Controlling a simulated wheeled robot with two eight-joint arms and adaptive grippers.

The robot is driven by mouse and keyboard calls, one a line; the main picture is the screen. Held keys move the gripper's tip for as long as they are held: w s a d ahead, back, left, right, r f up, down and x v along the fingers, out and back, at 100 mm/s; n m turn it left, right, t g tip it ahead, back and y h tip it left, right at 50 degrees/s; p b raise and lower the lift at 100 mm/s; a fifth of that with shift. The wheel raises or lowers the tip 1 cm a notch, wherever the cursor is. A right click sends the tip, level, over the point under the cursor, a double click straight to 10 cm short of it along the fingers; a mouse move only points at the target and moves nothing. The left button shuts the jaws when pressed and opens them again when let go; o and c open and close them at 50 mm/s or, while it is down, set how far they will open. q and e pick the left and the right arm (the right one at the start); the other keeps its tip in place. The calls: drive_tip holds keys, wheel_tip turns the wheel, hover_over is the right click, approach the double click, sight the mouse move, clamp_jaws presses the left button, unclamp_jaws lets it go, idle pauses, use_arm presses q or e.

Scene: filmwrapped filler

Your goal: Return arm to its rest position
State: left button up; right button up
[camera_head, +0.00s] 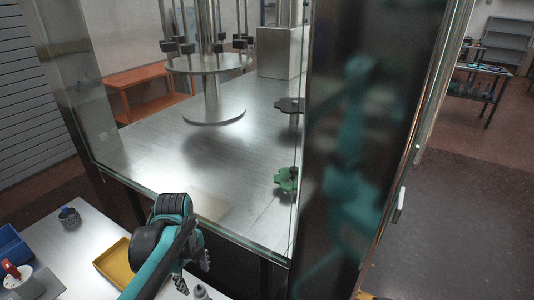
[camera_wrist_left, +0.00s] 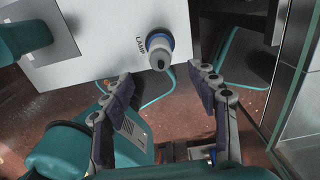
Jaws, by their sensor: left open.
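My left arm, teal and black, rises from the bottom of the head view in front of the glass cabinet. Its gripper (camera_head: 203,258) hangs beyond the wrist, partly hidden by the arm. In the left wrist view, the gripper (camera_wrist_left: 161,80) has its two dark fingers wide apart with nothing held between them. Past the fingertips, a small grey bottle-like item with a blue ring (camera_wrist_left: 159,50) stands on a white table (camera_wrist_left: 98,62) marked "LAMP". It appears apart from the fingers. My right gripper is not in view.
The glass cabinet holds a round metal filler stand (camera_head: 213,105) and a green knob (camera_head: 287,179). The white table carries a yellow tray (camera_head: 113,266), a blue bin (camera_head: 11,246) and a dark round item (camera_head: 68,216). Open floor (camera_head: 470,200) lies right of the cabinet.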

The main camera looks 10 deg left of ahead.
use_arm(q)
drive_tip(key=shift+s+d+r+n+t, duration=0.15)
drive_tip(key=shift+d+n, duration=0.1)
drive_tip(key=shift+n, duration=0.3)
drive_tip(key=shift+s+d+r+n+t, duration=0.1)
drive_tip(key=shift+s+d+n+t, duration=0.1)
drive_tip(key=shift+n, duration=0.35)
drive_tip(key=s+d+n+t, duration=0.2)
drive_tip(key=d+n+t, duration=0.1)
drive_tip(key=n, duration=0.7)
drive_tip(key=s+d+n+t, duration=0.2)
drive_tip(key=d+n+t, duration=0.1)
drive_tip(key=n, duration=0.7)
drive_tip(key=shift+s+d+r, duration=0.15)
drive_tip(key=shift+s+r, duration=0.1)
drive_tip(key=shift+r, duration=0.2)
